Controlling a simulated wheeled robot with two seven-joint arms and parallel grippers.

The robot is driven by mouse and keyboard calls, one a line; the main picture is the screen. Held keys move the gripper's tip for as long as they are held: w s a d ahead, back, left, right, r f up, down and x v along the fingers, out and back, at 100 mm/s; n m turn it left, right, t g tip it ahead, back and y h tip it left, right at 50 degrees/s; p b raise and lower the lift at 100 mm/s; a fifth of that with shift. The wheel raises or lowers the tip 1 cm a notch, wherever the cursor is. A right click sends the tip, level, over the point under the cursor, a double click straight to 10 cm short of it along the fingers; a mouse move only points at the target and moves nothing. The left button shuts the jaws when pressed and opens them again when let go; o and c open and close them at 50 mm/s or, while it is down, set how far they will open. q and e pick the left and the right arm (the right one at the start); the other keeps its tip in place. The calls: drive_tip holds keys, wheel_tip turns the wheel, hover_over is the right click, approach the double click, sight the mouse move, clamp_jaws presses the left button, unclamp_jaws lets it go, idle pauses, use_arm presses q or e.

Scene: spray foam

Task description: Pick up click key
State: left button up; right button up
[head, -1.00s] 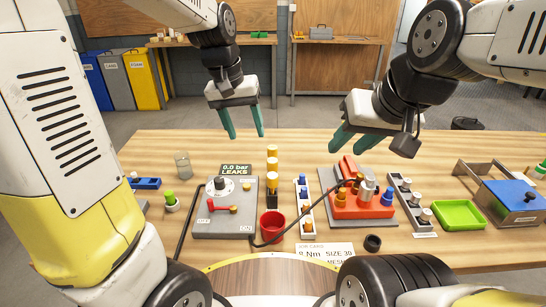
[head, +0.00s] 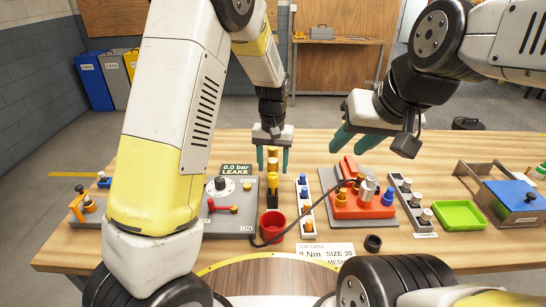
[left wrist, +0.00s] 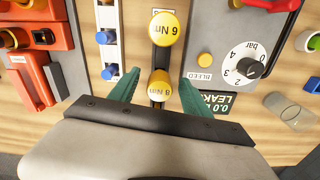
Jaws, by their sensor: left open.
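Two click keys with yellow caps stand in a dark holder on the table. The farther key (left wrist: 160,88) reads 8 Nm in the left wrist view, and the nearer key (left wrist: 165,28) reads 6 Nm. My left gripper (head: 272,160) is open and points down, with its green fingers on either side of the farther key. In the left wrist view there are gaps between that key and both fingers. My right gripper (head: 355,143) is open and empty above the back of the red fixture.
A grey gauge panel (head: 245,221) stands left of the keys, with a red cup (head: 272,228) in front. Right are a white-and-blue rack (head: 305,207), the red fixture (head: 362,211), a green tray (head: 459,214) and a blue-topped box (head: 516,195). A black hose crosses the table.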

use_arm(q)
drive_tip(key=shift+f, duration=0.95)
drive_tip(key=shift+c, duration=0.3)
clamp_jaws()
drive_tip(key=shift+r, duration=0.1)
